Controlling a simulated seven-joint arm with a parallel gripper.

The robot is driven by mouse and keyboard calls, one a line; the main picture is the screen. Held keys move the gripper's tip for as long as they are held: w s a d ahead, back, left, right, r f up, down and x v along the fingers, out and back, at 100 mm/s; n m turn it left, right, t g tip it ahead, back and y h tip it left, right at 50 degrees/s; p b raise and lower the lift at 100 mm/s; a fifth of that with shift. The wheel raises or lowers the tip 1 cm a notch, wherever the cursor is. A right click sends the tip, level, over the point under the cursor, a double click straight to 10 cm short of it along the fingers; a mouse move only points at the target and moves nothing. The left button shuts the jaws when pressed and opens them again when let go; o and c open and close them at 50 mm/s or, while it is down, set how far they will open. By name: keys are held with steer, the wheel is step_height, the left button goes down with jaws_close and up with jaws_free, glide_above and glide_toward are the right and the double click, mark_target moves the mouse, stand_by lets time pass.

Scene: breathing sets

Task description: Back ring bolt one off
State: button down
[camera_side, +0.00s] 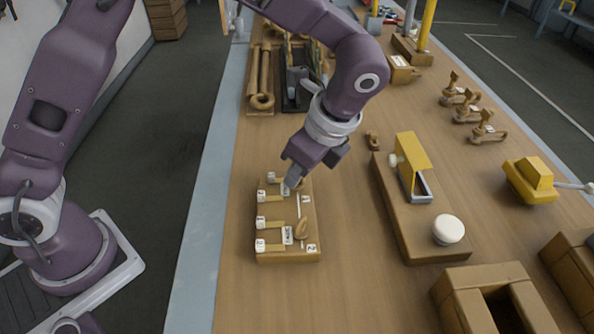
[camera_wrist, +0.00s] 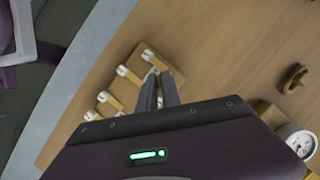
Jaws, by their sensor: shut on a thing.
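A wooden block (camera_side: 308,258) lies on the bench below my gripper, with a row of white-ended wooden pegs along its left side. A wooden ring (camera_side: 301,229) stands on the block near the plate marked 2. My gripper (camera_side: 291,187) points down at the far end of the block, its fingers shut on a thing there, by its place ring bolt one. The fingers hide nearly all of that bolt, and its thread cannot be seen. In the wrist view the fingers (camera_wrist: 159,88) reach down over the block beside the white-ended pegs.
A small brown piece (camera_side: 373,141) stands between. A yellow block (camera_side: 531,180) and several wooden clamps (camera_side: 487,131) lie farther right. Bare bench surrounds the block's near end.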

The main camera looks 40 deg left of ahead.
steer(key=n+g, duration=0.1)
steer(key=n, duration=0.3)
steer(key=shift+f+n+g+h, duration=0.1)
steer(key=shift+n+g+h, duration=0.2)
steer(key=shift+g, duration=0.1)
steer(key=n+g+h, duration=0.1)
steer(key=n, duration=0.3)
steer(key=shift+n, duration=0.3)
steer(key=n+g+h, duration=0.1)
steer(key=n, duration=0.3)
steer(key=shift+h, duration=0.4)
steer(key=shift+n+h, duration=0.7)
steer(key=shift+n, duration=1.4)
steer(key=c, duration=1.5)
jaws_free()
steer(key=shift+c, duration=0.2)
